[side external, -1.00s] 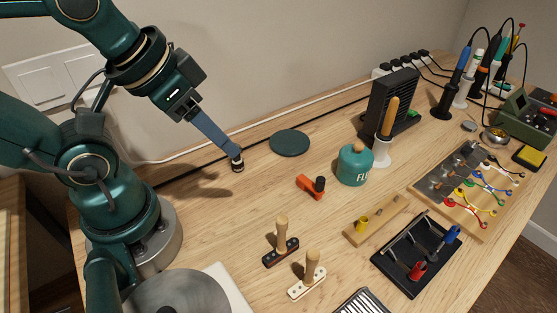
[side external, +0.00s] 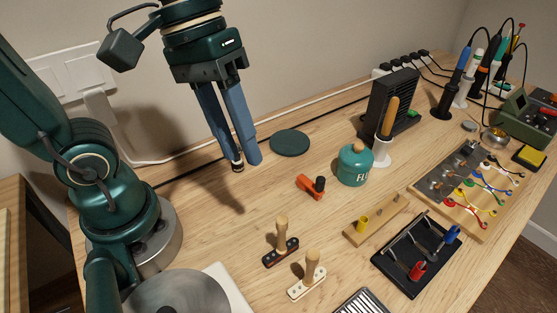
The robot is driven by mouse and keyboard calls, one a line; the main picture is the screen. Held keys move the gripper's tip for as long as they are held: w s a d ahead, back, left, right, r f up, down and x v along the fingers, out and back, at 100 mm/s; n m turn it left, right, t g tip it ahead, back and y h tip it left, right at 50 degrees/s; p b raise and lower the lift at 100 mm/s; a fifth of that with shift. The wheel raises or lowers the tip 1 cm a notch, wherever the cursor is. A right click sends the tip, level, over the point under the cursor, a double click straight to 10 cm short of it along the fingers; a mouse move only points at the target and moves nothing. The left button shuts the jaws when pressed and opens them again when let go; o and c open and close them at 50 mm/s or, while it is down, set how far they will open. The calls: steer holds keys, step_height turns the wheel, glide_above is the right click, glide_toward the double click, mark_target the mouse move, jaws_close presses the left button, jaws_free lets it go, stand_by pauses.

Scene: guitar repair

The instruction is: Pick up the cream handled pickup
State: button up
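The cream handled pickup (side external: 307,283) lies at the front middle of the bench. It is a cream bar with a wooden handle (side external: 312,264) standing up from it. A similar pickup with a black bar (side external: 281,252) and a wooden handle stands just behind it and to the left. My gripper (side external: 246,165) is up and behind both pickups, to the left of the dark green disc, pointing down. Its two blue fingers show side by side with a narrow gap between them and nothing visible in it. The pickups are not hidden.
An orange tool (side external: 310,187), a green flux pot (side external: 354,165) and a wooden block with a yellow piece (side external: 376,222) stand right of the pickups. A black rack (side external: 396,276) is further right. A round metal plate (side external: 178,295) is at front left. The bench between my gripper and the pickups is clear.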

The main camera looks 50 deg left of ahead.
steer(key=w+d+f+n+g+h, duration=0.25)
steer(key=w+d+g+h, duration=0.2)
steer(key=d+g, duration=0.25)
steer(key=n+g+h, duration=0.2)
steer(key=n+g, duration=0.1)
steer(key=g, duration=0.1)
glide_toward(313, 250)
steer(key=x, duration=0.5)
steer(key=shift+d+f, duration=0.2)
steer(key=shift+s+d+f, duration=0.15)
steer(key=shift+s+f, duration=0.1)
steer(key=shift+f, duration=0.1)
steer(key=shift+x, duration=2.4)
steer(key=shift+f+y, duration=0.1)
steer(key=shift+y, duration=0.15)
jaws_close()
